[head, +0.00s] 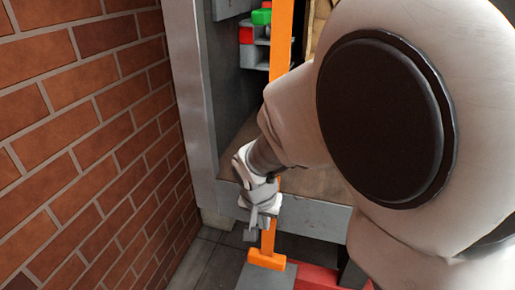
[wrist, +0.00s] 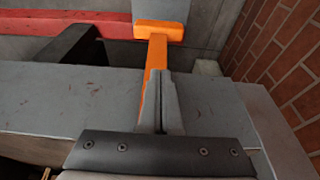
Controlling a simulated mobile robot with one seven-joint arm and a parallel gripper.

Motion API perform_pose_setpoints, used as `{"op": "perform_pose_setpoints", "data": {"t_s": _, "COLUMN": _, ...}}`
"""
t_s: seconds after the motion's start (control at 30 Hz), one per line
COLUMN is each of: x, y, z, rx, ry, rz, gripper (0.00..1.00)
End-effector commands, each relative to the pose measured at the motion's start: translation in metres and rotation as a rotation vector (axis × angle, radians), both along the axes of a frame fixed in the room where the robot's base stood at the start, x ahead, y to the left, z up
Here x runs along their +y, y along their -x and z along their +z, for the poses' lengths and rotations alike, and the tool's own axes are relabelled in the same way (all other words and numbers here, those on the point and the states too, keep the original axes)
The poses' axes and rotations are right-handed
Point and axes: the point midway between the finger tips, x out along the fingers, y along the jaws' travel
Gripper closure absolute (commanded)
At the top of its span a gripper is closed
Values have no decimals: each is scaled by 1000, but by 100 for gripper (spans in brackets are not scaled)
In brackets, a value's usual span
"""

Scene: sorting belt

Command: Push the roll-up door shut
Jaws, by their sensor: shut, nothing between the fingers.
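An orange strap (head: 283,40) hangs down in front of an opening in the head view, partly hidden by my arm. Its lower end has a wide orange crosspiece (head: 267,259), which also shows in the wrist view (wrist: 158,31). My gripper (head: 254,232) is shut and empty, low at the opening's front sill. In the wrist view its fingers (wrist: 161,85) are together, right beside the strap and overlapping it; I cannot tell whether they touch. The roll-up door itself is not clearly visible; my arm hides much of the opening.
A grey metal frame (head: 190,90) and front sill (head: 315,216) border the opening. A brick wall (head: 80,130) stands close on the left. A grey box with green and red parts (head: 247,36) is at the upper inside.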

Motion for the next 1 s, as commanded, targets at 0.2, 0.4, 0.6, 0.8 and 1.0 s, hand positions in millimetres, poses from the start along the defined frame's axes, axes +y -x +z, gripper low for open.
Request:
{"op": "perform_pose_setpoints", "data": {"t_s": 0.2, "x": -1, "y": -5, "z": -20, "rx": 0, "ry": 5, "rz": -2, "gripper": 100}}
{"op": "perform_pose_setpoints", "data": {"t_s": 0.4, "x": -5, "y": -15, "z": -61, "rx": 1, "ry": 5, "rz": -4, "gripper": 100}}
{"op": "perform_pose_setpoints", "data": {"t_s": 0.6, "x": -8, "y": -27, "z": -101, "rx": 1, "ry": 5, "rz": -4, "gripper": 100}}
{"op": "perform_pose_setpoints", "data": {"t_s": 0.8, "x": -7, "y": -28, "z": -128, "rx": 0, "ry": 3, "rz": 0, "gripper": 100}}
{"op": "perform_pose_setpoints", "data": {"t_s": 1.0, "x": -8, "y": -28, "z": -137, "rx": 0, "ry": 3, "rz": -1, "gripper": 100}}
